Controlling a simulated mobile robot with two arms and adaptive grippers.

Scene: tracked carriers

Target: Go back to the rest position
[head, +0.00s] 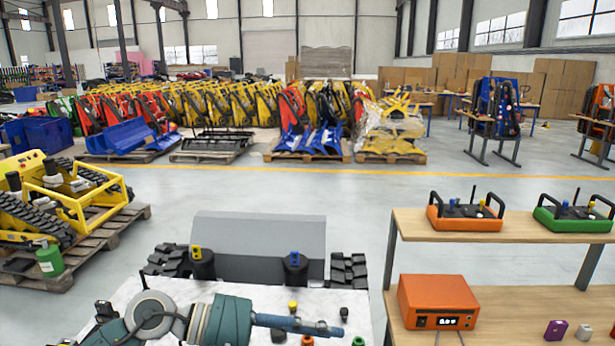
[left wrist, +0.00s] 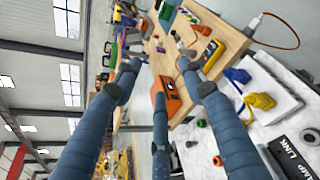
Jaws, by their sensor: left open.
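My left gripper (head: 315,325) comes in from the lower left of the head view. Its blue fingers point right over the white marbled top (head: 130,298). In the left wrist view the same gripper (left wrist: 160,74) shows its long blue fingers spread apart with nothing between them. The fingers partly cover the wooden workbench and the orange box behind. The left arm is bent and stretched sideways across the bottom of the head view. My right gripper does not show in either view.
Small yellow (head: 293,306) and black (head: 344,314) pieces lie near the fingers. A wooden bench (head: 530,300) stands right, with an orange box (head: 437,302) and remote controls (head: 464,217) on its shelves. A yellow tracked carrier (head: 95,190) sits left. The floor (head: 300,190) beyond is clear.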

